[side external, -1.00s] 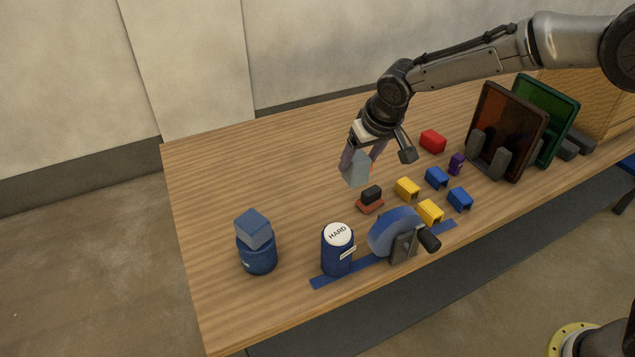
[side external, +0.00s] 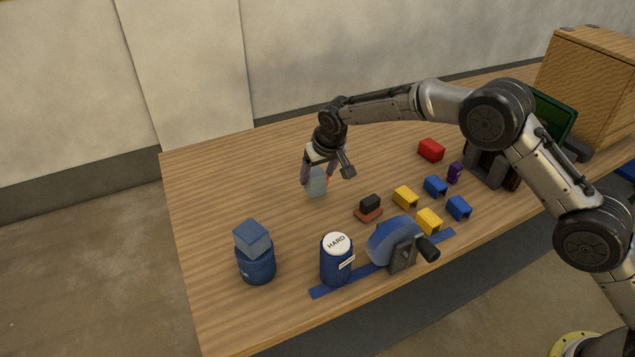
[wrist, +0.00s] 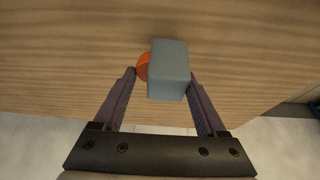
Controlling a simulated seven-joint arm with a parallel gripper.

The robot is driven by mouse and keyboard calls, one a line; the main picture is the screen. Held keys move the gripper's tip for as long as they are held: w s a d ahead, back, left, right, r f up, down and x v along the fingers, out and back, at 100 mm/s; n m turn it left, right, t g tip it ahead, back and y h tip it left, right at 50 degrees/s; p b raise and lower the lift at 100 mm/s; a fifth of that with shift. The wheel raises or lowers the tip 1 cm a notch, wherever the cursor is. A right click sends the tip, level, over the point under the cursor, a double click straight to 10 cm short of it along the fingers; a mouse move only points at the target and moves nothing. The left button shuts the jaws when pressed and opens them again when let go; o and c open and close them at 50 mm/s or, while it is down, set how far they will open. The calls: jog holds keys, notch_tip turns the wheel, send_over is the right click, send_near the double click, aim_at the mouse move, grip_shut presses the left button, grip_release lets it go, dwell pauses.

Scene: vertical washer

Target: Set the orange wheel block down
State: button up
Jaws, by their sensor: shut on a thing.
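The orange wheel block shows in the wrist view as a grey-blue block (wrist: 170,70) with a round orange wheel (wrist: 143,67) on its left side. My gripper (wrist: 162,76) is shut on it, one finger on each side. In the side external view my gripper (side external: 315,180) holds the grey-blue block (side external: 316,184) over the bare back-left part of the wooden table (side external: 225,185). Only a sliver of orange shows there beside the finger. I cannot tell whether the block touches the table.
A blue block (side external: 252,239) sits on a dark blue drum (side external: 257,266) at front left. The HARD canister (side external: 336,268) and a blue wheel device (side external: 393,240) stand near the front edge. A black-and-red piece (side external: 369,210) and several coloured blocks lie to the right. The table's back left is clear.

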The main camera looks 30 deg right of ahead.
aim_at(318, 183)
jog(key=shift+f, duration=1.55)
jog(key=shift+f, duration=0.15)
jog(key=o, duration=1.4)
jog(key=v, duration=1.2)
jog(key=shift+r, duration=0.3)
